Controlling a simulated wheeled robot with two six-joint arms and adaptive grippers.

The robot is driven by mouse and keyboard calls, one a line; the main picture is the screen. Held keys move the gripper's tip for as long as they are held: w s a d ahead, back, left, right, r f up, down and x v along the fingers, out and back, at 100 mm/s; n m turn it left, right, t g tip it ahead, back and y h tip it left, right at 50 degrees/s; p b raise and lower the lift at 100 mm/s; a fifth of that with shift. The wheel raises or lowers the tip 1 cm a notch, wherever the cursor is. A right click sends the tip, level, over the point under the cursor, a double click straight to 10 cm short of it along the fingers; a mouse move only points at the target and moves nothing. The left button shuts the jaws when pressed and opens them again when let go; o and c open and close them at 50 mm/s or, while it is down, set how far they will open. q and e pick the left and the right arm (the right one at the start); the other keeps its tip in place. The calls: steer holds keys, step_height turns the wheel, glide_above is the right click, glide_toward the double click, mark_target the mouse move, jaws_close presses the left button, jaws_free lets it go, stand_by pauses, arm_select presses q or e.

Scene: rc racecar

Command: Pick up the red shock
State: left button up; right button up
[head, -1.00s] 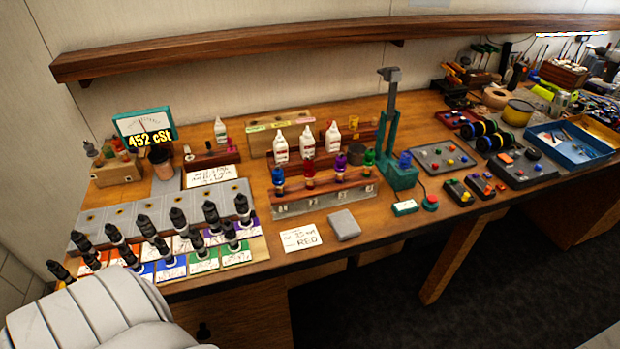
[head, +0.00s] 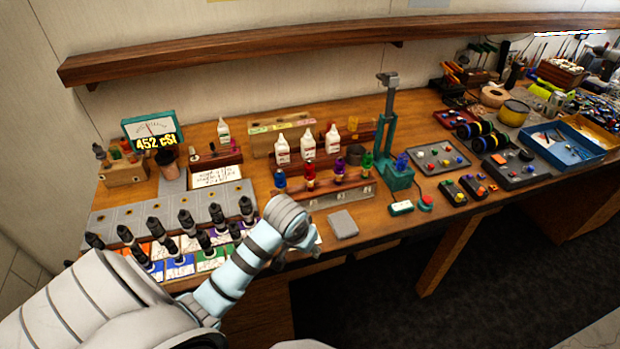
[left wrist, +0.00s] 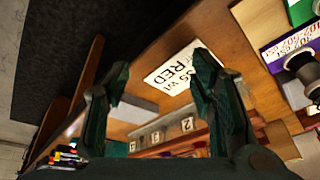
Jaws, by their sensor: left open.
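The red shock (head: 310,175) stands upright in the front rack (head: 347,197), between a blue one (head: 280,180) and a purple one (head: 339,171); a green one (head: 367,163) stands further right. My left arm reaches in from the left, its wrist in front of the rack's left end. My left gripper (left wrist: 157,85) is open and empty in the left wrist view, its dark fingers spread over a white card reading RED (left wrist: 178,70). In the head view the fingers are mostly hidden by the wrist. I cannot make out the red shock clearly in the left wrist view. My right gripper is not in view.
Several black-topped shocks (head: 187,222) stand on coloured cards at the left, close to my arm. A grey block (head: 343,223) lies before the rack. White bottles (head: 282,150) stand behind it, and a teal stand (head: 388,140) rises to its right.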

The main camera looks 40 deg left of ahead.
arm_select(q)
steer(key=w+a+r+n, duration=0.2)
steer(key=w+a+r, duration=0.3)
steer(key=w+r, duration=0.35)
steer(key=n, duration=0.2)
glide_toward(309, 170)
steer(key=shift+t, duration=0.3)
steer(key=x, duration=1.2)
steer(key=shift+s+a+f, duration=0.1)
steer(key=shift+s+f, duration=0.05)
steer(key=shift+f, duration=0.2)
jaws_close()
